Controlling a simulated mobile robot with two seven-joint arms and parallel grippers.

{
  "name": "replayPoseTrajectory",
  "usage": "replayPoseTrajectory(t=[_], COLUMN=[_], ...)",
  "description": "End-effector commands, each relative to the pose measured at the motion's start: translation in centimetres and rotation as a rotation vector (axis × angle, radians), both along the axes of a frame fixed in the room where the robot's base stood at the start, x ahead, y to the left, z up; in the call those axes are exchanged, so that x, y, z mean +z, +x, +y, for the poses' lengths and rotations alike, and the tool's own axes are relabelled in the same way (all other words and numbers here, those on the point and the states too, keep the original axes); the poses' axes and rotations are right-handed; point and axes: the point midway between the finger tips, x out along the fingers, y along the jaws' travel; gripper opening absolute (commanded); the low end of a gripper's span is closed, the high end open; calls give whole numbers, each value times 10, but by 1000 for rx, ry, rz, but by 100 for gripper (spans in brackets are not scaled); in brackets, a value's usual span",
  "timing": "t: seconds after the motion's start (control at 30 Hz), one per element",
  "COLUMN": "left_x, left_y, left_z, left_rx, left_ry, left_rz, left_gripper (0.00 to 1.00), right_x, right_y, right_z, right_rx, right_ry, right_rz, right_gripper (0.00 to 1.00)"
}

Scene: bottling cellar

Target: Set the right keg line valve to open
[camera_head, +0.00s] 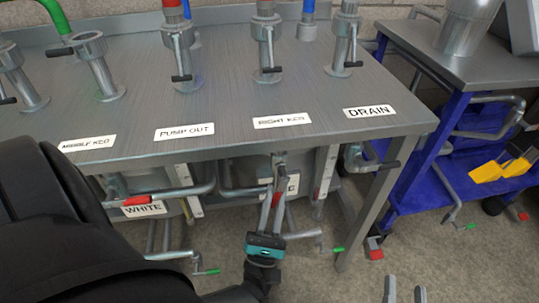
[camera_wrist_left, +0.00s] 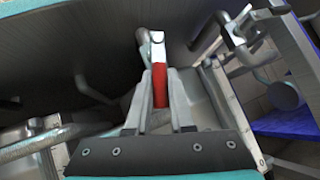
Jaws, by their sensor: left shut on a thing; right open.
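The red valve handle (camera_wrist_left: 160,87) hangs from a pale metal lever under the bench, below the label RIGHT KEG (camera_head: 283,121). It lies between the two fingers of my left gripper (camera_head: 272,190), which is shut on it; the fingers also show in the left wrist view (camera_wrist_left: 160,75). In the head view the fingers hide most of this handle, so the valve's exact setting is hard to tell there. My right gripper (camera_head: 405,289) is open and empty over the floor at the bottom edge of the head view; only its fingertips show.
The steel bench (camera_head: 220,110) has several upright pipe fittings and labels on top. Another red handle (camera_head: 137,200) lies along a pipe to the left underneath. A bench leg (camera_head: 365,215) stands right of my left gripper.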

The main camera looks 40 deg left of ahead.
Motion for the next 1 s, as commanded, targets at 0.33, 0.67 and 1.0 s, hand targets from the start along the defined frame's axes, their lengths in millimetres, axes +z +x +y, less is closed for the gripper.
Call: replayPoseTrajectory(t=[0.33, 0.67, 1.0], left_x=[-3, -3, -3], left_y=[10, 12, 12], left_z=[-9, -11, -11], left_rx=[-3, -5, -4], left_ry=[-155, -213, -219], left_rz=[-175, -244, -251], left_gripper=[0, 0, 0], right_x=[0, 0, -1], right_y=[0, 0, 0], right_z=[0, 0, 0], right_rx=[0, 0, 0], right_ry=[0, 0, -1], right_rz=[0, 1, 2], right_gripper=[51, 51, 51])
